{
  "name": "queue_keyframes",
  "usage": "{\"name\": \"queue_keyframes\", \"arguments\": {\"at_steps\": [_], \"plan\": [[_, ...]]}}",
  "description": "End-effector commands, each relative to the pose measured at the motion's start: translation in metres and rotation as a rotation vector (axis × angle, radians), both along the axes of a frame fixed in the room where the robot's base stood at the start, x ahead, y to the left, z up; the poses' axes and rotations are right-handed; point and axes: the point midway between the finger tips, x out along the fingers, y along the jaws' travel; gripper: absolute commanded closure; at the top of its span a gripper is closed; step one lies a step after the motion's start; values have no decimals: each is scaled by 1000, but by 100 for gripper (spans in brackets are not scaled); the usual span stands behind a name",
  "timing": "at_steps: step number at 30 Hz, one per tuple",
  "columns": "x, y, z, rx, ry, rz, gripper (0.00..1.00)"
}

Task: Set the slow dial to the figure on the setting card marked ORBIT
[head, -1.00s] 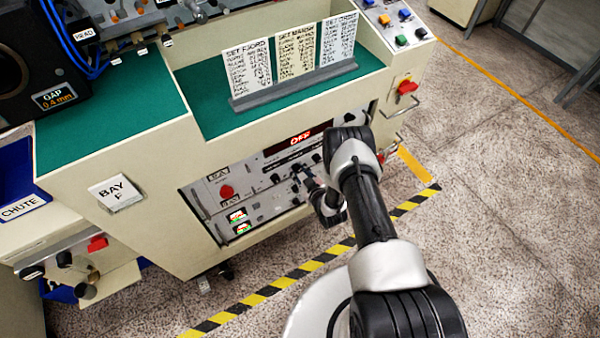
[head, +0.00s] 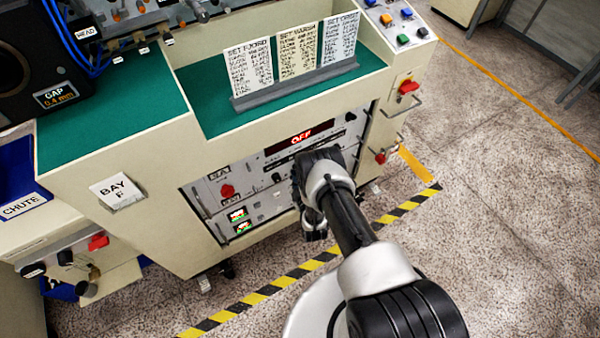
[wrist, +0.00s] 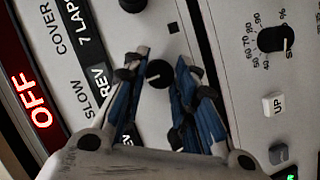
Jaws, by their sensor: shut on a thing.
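In the wrist view my gripper (wrist: 165,72) has its two blue-padded fingers closed around a small black dial (wrist: 158,73) on the pale panel. The word SLOW is printed beside it, with black REV and 7 LAPS windows nearby. The figure in the REV window is partly hidden by a finger. In the head view my arm hides the dial and the fingertips. The ORBIT setting card (head: 339,40) stands rightmost of three in a grey holder (head: 300,88); its rows are too small to read surely.
A red OFF display (head: 302,138) is on the panel; it also shows in the wrist view (wrist: 36,100). A percent dial (wrist: 273,39) and an UP button (wrist: 273,104) sit on the neighbouring unit. A red knob (head: 227,190) is left of my arm. Striped floor tape (head: 290,279) runs in front.

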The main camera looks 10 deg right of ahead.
Motion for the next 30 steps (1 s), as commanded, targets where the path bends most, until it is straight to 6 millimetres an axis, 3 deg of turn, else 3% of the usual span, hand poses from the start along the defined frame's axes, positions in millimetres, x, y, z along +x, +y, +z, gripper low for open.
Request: {"name": "queue_keyframes", "arguments": {"at_steps": [12, 29, 30], "plan": [[0, 0, -2, -178, -58, -1, 98], [0, 1, -2, -202, -65, 0, 98], [0, 0, -1, -202, -65, 0, 72]]}}
